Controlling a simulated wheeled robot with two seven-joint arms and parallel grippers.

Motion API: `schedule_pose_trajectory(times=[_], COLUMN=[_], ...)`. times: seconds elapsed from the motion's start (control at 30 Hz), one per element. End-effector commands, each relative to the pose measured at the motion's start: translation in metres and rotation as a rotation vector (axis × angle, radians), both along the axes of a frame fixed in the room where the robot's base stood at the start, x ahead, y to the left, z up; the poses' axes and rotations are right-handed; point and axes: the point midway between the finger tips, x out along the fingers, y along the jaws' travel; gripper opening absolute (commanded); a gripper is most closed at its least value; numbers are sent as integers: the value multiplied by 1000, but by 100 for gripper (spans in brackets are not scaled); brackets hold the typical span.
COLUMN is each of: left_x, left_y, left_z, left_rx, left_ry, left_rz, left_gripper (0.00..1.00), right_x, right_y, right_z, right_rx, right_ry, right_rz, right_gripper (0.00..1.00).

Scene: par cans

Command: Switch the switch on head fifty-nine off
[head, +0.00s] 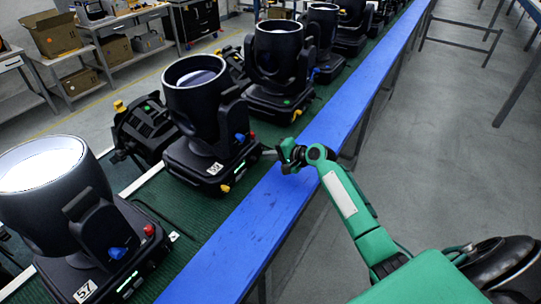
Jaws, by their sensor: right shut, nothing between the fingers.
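The second lamp head (205,125), a black moving head with a wide barrel, stands on the green bench mat. Its small white label (215,168) is hard to read but looks like 59. A green-lit strip (239,168) shows on its base, with a blue knob (240,137) and a yellow one (225,188). Its lens looks grey, not glowing. I cannot make out its switch or the switch's position. My right gripper (272,153) is shut and empty, at the right end of this base; I cannot tell if it touches. My left gripper is not in view.
Head 57 (50,205), with a glowing white lens, stands at the front left. More heads, such as the third (278,70), line the bench behind. A blue rail (255,225) runs along the bench edge. The grey floor (450,150) at right is open.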

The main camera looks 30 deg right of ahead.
Motion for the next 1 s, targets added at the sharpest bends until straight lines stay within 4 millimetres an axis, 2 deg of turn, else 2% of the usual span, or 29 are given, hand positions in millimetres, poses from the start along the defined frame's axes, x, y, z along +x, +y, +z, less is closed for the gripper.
schedule_pose_trajectory(times=[0.2,0.47,0.8,1.0], left_x=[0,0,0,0], left_y=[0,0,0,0], left_z=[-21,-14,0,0], left_rx=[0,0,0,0], left_ry=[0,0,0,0], left_rz=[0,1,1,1], left_gripper=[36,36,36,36], right_x=[4,4,4,4], right_y=[2,2,2,2], right_z=[-6,-1,16,15], right_rx=[27,25,26,26], right_ry=[-47,-43,-46,-45], right_rz=[0,0,0,0], right_gripper=[0,0,0,0])
